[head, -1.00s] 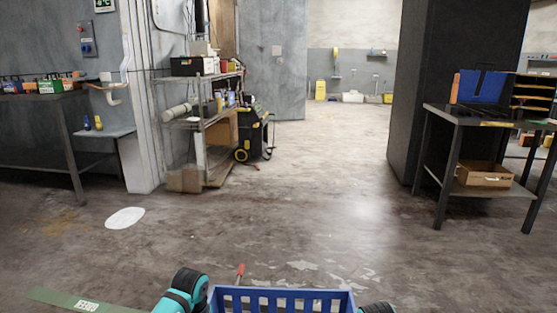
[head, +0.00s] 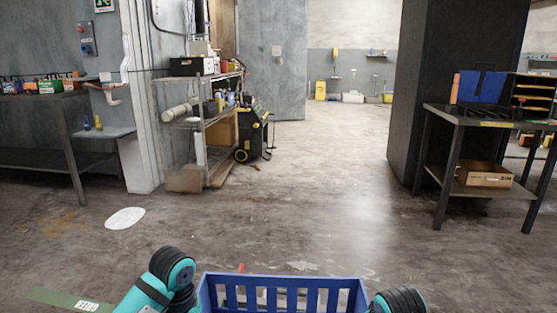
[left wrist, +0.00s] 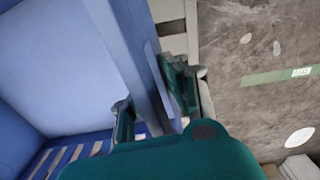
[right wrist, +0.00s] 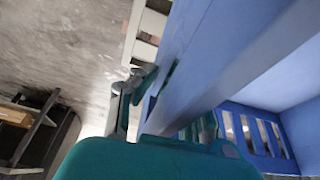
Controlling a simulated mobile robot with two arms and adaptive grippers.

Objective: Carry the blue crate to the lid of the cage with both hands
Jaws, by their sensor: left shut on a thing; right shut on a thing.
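The blue crate (head: 285,281) is at the bottom middle of the head view, its slotted far wall showing and its near part cut off by the frame. My left gripper (left wrist: 155,100) is shut on one side wall of the crate, which fills the left of the left wrist view (left wrist: 62,45). My right gripper (right wrist: 168,105) is shut on the opposite wall; the crate also shows in the right wrist view (right wrist: 225,50). The crate's visible inside looks empty. I cannot identify the cage or its lid for sure in any view.
A pale slatted thing (right wrist: 146,32) lies beyond the crate wall. A metal shelf (head: 200,125) and a black-and-yellow cart (head: 252,135) stand left of centre. A table (head: 470,120) with a carton (head: 485,174) below stands right. The middle floor is clear.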

